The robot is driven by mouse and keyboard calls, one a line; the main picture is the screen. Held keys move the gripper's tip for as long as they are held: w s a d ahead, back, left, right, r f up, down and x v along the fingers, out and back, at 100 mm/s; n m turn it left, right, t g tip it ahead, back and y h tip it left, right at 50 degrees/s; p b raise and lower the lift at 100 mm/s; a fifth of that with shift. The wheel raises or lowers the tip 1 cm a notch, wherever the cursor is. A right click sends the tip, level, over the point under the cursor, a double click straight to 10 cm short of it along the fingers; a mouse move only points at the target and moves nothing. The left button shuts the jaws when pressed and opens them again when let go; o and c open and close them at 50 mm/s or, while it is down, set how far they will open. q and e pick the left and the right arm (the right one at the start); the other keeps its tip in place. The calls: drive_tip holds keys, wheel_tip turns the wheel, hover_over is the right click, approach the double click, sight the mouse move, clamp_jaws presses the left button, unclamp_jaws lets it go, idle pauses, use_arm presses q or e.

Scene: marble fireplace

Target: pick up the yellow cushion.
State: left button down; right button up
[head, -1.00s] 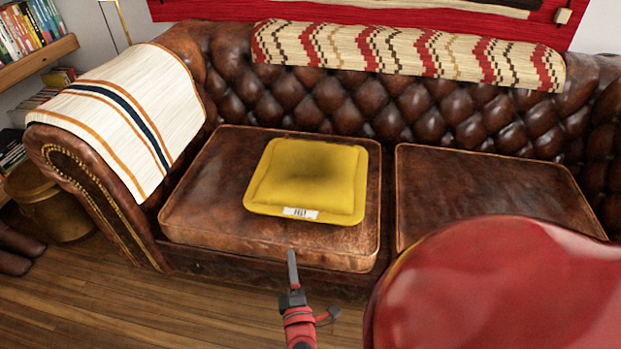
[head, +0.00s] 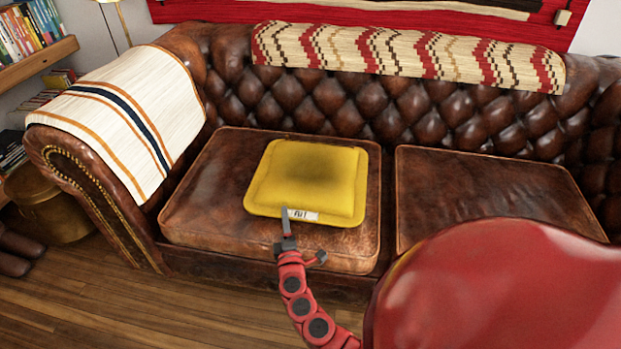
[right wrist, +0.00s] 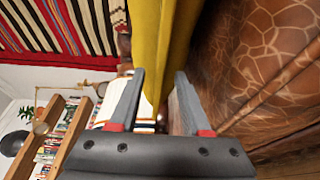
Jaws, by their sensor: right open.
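The yellow cushion (head: 308,178) lies flat on the left seat of the brown leather sofa, with a white label on its front edge. My right gripper (head: 285,213) is at that front edge, by the label, with its finger overlapping it in the head view. In the right wrist view, the jaws (right wrist: 160,76) are apart, and the edge of the yellow cushion (right wrist: 163,35) shows between and beyond the fingertips. I cannot tell whether either finger touches it. My left gripper is not in view.
The sofa's left seat (head: 205,195) supports the cushion; the right seat (head: 470,190) is bare. A striped throw (head: 125,115) covers the left arm, and a patterned one (head: 400,50) lies along the backrest. A bookshelf (head: 40,65) stands at the far left. Wooden floor (head: 120,300) is clear in front.

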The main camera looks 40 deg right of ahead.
drive_tip(key=shift+w+d, duration=0.2)
drive_tip(key=shift+w, duration=0.3)
drive_tip(key=shift+s, duration=0.1)
clamp_jaws()
idle(0.9)
